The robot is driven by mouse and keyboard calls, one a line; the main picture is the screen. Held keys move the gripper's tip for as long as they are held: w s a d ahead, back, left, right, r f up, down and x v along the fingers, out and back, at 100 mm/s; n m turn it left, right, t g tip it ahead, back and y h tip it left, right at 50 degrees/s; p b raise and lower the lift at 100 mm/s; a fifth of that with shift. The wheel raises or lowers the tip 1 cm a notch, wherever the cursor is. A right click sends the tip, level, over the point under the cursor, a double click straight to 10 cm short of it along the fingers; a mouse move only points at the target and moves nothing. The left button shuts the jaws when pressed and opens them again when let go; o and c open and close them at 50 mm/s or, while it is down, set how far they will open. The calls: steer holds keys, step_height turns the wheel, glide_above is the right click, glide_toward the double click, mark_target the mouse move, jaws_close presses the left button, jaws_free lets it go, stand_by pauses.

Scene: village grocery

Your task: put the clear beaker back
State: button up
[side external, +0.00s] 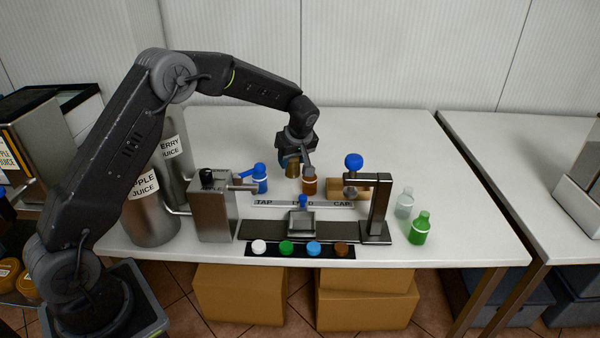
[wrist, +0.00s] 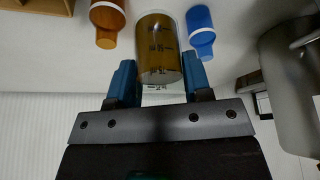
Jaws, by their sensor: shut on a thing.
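My gripper (side external: 293,158) is shut on the clear beaker (side external: 292,169), which has dark amber-brown contents. In the side view they are at the back of the work area, behind the blue and brown bottles. In the wrist view the beaker (wrist: 158,50) sits between my two blue fingertips (wrist: 158,82), with scale marks on its wall. I cannot tell whether its base touches the table (side external: 380,140).
A blue bottle (side external: 261,180) and a brown bottle (side external: 309,183) stand close by. A steel tap unit (side external: 213,210) is at left, a capping press (side external: 377,210) at right. Clear (side external: 405,203) and green (side external: 420,229) bottles stand farther right. The back of the table is clear.

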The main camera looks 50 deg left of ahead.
steer(key=shift+n, duration=0.5)
steer(key=shift+w+a+r+x, duration=0.1)
steer(key=shift+a+x, duration=0.2)
steer(key=shift+x, duration=1.35)
steer(key=shift+w+a+r+x, duration=0.15)
steer(key=shift+a+x, duration=0.1)
steer(key=shift+x, duration=1.45)
steer(key=shift+w+a+r+x, duration=0.1)
steer(key=shift+a+x, duration=0.2)
steer(key=shift+x, duration=1.35)
steer(key=shift+f, duration=0.45)
steer(key=o, duration=1.4)
steer(key=shift+r, duration=0.1)
steer(key=shift+r, duration=3.9)
